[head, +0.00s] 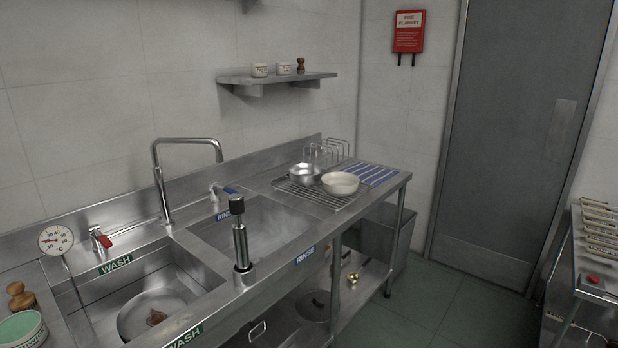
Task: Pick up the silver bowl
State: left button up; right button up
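A silver bowl (304,173) sits on the wire drying rack at the far right end of the steel sink unit. A cream bowl (341,183) stands just in front and to the right of it, hiding a small part of its right side. Another round metal vessel (135,318) lies in the wash sink with a brown residue in it. Neither of my grippers is in view.
The wire rack (325,203) and a blue striped cloth (378,174) lie on the drainboard. A tall tap (158,180) and a black-topped upright post (240,240) rise at the sinks. A wall shelf (275,79) hangs above. Green floor (440,310) is open at right.

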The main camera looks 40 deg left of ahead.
aim_at(303, 174)
jog(key=u, duration=1.3)
jog(key=z, duration=0.9)
jog(key=i+z, duration=0.3)
jog(key=i, duration=3.65)
